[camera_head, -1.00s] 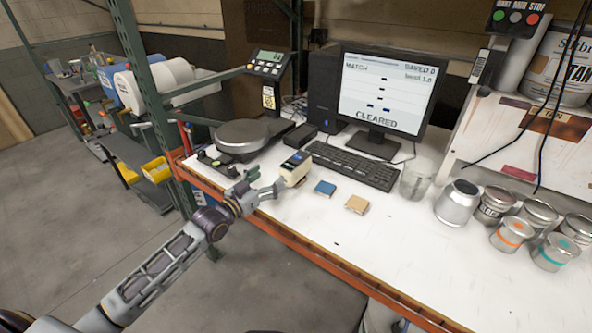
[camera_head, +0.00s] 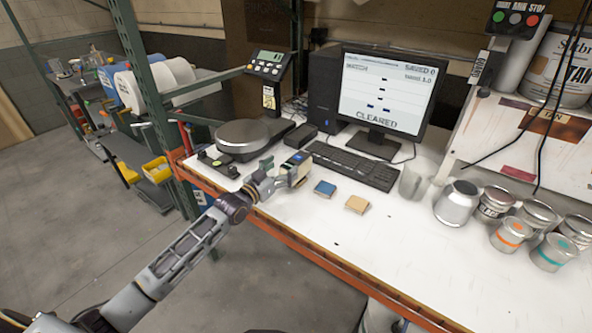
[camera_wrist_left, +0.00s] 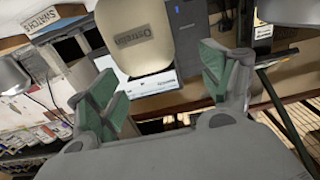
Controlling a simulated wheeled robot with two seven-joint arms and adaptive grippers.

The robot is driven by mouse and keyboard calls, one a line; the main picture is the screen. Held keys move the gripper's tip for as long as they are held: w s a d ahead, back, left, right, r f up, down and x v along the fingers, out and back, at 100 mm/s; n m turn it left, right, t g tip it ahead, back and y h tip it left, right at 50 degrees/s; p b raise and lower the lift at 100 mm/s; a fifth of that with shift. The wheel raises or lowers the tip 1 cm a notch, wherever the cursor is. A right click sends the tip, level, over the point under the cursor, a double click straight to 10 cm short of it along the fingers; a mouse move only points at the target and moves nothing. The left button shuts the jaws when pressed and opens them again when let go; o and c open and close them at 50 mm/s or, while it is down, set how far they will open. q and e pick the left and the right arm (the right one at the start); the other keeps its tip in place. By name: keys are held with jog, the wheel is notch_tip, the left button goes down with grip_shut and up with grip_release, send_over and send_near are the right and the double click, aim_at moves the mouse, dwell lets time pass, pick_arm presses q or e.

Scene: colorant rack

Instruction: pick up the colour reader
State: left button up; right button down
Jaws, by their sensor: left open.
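The colour reader (camera_head: 299,169) is a cream handheld device with a dark screen on top. It stands on the white bench in front of the keyboard. My left gripper (camera_head: 282,176) is at the reader's near left side, with its fingers partly hiding it in the head view. In the left wrist view the reader's cream body (camera_wrist_left: 133,42) lies ahead, between the lines of the two green-padded fingers. Those fingers of the left gripper (camera_wrist_left: 158,78) are spread wide, with visible gaps to the reader. My right gripper does not show.
A blue swatch (camera_head: 325,188) and a tan swatch (camera_head: 357,204) lie right of the reader. Behind are the keyboard (camera_head: 354,165), monitor (camera_head: 388,93) and round scale (camera_head: 242,138). A clear cup (camera_head: 412,182) and several paint cans stand right. The front bench middle is clear.

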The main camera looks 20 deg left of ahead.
pick_arm(q)
jog(key=shift+w+d, duration=0.15)
jog(key=shift+w, duration=0.2)
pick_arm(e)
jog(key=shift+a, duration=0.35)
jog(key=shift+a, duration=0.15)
pick_arm(q)
jog(key=shift+w+d, duration=0.1)
jog(key=shift+w, duration=0.05)
